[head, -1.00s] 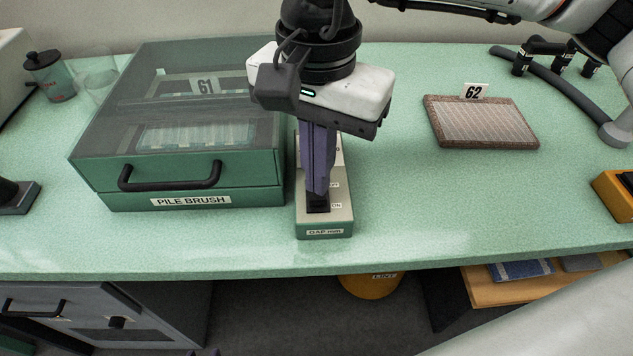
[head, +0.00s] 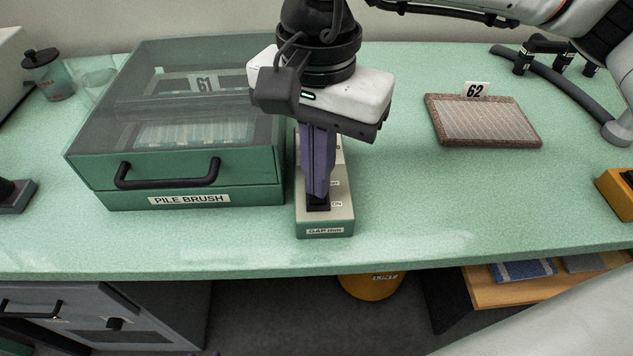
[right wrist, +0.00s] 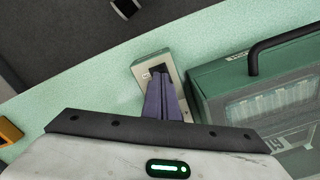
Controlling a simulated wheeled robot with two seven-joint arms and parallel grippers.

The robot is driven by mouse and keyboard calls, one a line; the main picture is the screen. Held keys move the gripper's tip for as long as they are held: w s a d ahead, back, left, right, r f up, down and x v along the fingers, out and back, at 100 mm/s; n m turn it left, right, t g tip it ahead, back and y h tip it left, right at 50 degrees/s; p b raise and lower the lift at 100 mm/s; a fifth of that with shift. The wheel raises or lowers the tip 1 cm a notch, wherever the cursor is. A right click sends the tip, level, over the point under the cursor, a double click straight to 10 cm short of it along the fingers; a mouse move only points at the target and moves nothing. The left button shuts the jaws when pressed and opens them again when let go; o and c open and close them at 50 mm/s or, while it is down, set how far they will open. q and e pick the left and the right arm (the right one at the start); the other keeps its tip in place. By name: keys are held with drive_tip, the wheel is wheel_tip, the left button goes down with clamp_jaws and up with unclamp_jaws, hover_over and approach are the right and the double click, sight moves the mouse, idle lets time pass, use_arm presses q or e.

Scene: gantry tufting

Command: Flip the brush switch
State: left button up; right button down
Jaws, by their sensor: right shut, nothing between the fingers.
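The switch box (head: 325,220) is a narrow grey-green unit with a "GAP mm" label on its front, standing just right of the green PILE BRUSH machine (head: 190,192). It also shows in the right wrist view (right wrist: 144,66). My right gripper (head: 318,196) points down with its purple fingers together and empty. The fingertips are at the dark switch on top of the box, by the "ON" label, and appear to touch it. They hide most of the switch, so its position cannot be told. In the right wrist view the fingers (right wrist: 160,85) reach the dark slot. My left gripper is not in view.
The PILE BRUSH machine has a black handle and a clear cover over a sample marked 61. A brown-edged sample (head: 482,122) marked 62 lies at the right. A lidded jar (head: 48,75) stands at back left. The table between box and sample 62 is clear.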

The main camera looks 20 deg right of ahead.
drive_tip(key=shift+f+b, duration=0.3)
drive_tip(key=shift+f, duration=0.1)
drive_tip(key=shift+r, duration=0.1)
wheel_tip(320, 180, up, 7)
drive_tip(key=p, duration=0.4)
idle(0.4)
idle(0.5)
